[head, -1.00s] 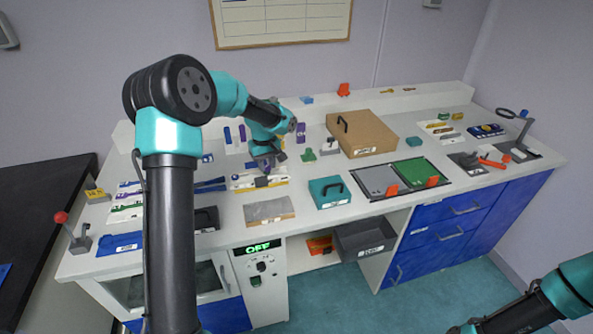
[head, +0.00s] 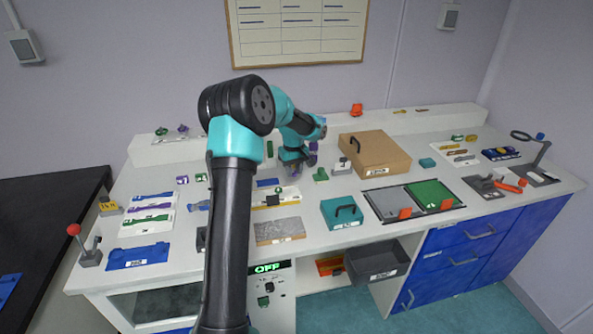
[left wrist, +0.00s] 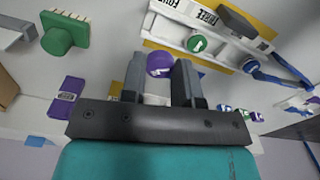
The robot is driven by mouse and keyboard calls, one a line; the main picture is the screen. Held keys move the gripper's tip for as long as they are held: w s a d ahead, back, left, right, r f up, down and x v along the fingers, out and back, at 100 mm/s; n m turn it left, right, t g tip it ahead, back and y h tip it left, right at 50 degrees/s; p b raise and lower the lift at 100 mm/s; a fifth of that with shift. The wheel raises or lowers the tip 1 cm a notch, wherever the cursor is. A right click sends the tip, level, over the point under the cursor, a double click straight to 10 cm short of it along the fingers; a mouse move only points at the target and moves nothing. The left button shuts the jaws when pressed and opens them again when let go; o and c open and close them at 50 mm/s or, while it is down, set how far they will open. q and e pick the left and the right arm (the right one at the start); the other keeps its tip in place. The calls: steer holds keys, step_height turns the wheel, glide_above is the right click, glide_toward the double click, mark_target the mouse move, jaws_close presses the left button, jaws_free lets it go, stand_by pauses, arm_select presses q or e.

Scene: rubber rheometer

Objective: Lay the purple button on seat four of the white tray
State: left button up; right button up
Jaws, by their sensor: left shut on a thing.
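My left gripper (head: 293,170) is at the middle of the bench, just behind the white tray (head: 288,198). In the left wrist view its two fingers (left wrist: 160,82) are shut on the purple button (left wrist: 160,64), a round piece between the fingertips. The button is too small to make out in the head view. The white tray shows at the upper right of the wrist view (left wrist: 216,36), with seat labels FOUR and THREE near the top edge. A round green button (left wrist: 197,43) and a black block (left wrist: 237,22) are on the tray. My right gripper is out of view.
A green knobbed piece (left wrist: 62,35) and a purple labelled block (left wrist: 67,97) lie near the gripper. A teal box (head: 342,213) and a grey slab (head: 279,231) stand in front; a brown case (head: 375,152) is at right. My left arm hides part of the bench.

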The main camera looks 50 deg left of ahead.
mark_target(294, 190)
arm_select(q)
steer(key=shift+f, duration=0.2)
steer(key=shift+f, duration=2.5)
steer(key=shift+f, duration=0.8)
steer(key=o, duration=1)
steer(key=shift+c, duration=0.2)
step_height(294, 190, up, 17)
steer(key=shift+r, duration=0.2)
